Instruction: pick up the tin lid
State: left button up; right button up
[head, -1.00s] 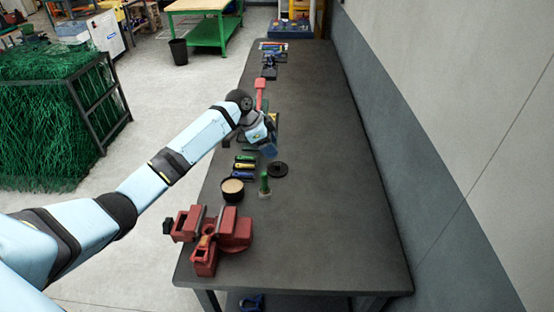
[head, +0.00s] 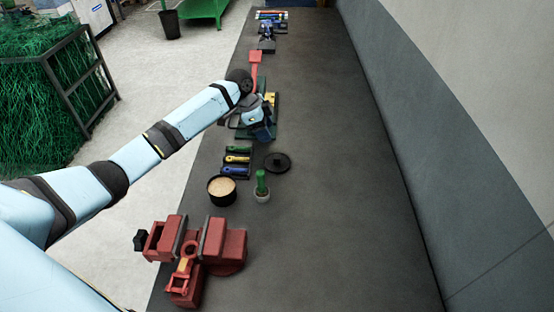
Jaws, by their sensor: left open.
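The tin lid, a flat black disc with a small knob (head: 277,162), lies on the dark workbench in the head view. The open black tin (head: 222,194) with tan contents stands in front of it to the left. My left gripper (head: 263,134) is open, pointing down over the bench behind the lid and slightly left of it. It appears apart from the lid, with nothing seen in it; its fingers are small and partly unclear. My right gripper is not in view.
A green-handled brush (head: 261,183) stands in a pale pot in front of the lid. Several coloured-handled tools (head: 236,160) lie to its left. A red vise (head: 200,255) is at the front. The bench (head: 345,170) is clear to the right.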

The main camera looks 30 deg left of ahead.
pick_arm(q)
send_over(277, 156)
jog(key=a, duration=0.2)
jog(key=f, duration=0.5)
jog(key=shift+s+d+f, duration=0.1)
jog(key=shift+d, duration=0.1)
jog(key=f, duration=0.2)
jog(key=d+f+p, duration=0.1)
jog(key=f, duration=0.1)
jog(key=shift+s+d+f, duration=0.1)
jog(key=shift+s+f, duration=0.05)
jog(key=shift+f, duration=0.15)
jog(key=shift+d+f, duration=0.15)
jog(key=shift+f, duration=0.25)
jog(key=c, duration=1)
